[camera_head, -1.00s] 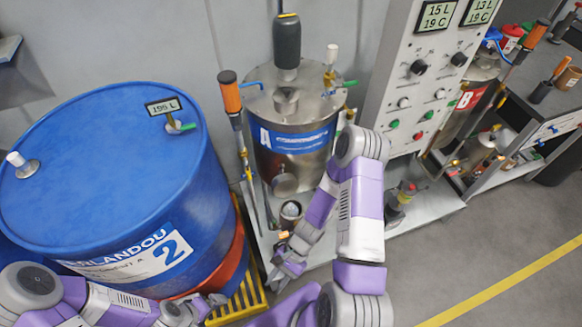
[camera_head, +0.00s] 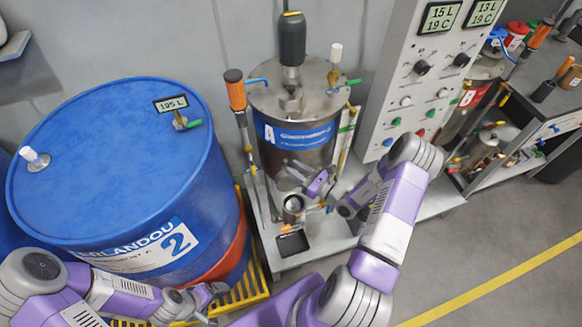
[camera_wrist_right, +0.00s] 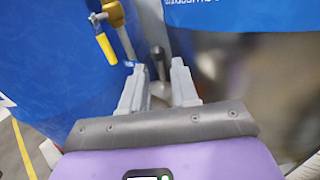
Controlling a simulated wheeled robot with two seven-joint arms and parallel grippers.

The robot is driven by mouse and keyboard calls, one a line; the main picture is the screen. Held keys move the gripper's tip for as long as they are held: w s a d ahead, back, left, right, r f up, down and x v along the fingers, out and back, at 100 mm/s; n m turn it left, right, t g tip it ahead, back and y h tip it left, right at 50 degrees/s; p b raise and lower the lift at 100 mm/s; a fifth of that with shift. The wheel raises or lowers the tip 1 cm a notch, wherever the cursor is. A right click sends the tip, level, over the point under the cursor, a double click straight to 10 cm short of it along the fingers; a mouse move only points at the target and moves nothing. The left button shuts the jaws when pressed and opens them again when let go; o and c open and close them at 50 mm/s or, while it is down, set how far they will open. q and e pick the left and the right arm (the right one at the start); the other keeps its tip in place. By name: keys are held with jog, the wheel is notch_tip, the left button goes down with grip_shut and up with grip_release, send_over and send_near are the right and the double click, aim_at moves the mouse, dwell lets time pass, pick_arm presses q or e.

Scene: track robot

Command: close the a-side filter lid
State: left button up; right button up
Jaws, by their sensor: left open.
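The A tank (camera_head: 296,132) is a steel vessel with a blue label. Below its front a small metal filter cup (camera_head: 293,204) stands, its dark mouth facing up. The filter lid cannot be made out clearly; my right gripper covers the spot just above and behind the cup. My right gripper (camera_head: 287,176) is at the tank's lower front, just above the cup. In the right wrist view its two fingers (camera_wrist_right: 158,78) are apart, with a dark-tipped rod (camera_wrist_right: 158,58) showing beyond the gap. My left gripper (camera_head: 214,300) is open, low beside the blue drum.
The blue drum (camera_head: 110,150) fills the left on a yellow grate. An orange-handled rod (camera_head: 236,92) stands between drum and tank. A yellow-handled valve (camera_wrist_right: 106,48) is left of the right fingers. A dark square tray (camera_head: 292,244) lies before the cup. The control panel (camera_head: 415,85) is right.

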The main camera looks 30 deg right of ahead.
jog(key=shift+x, duration=1.1)
grip_shut()
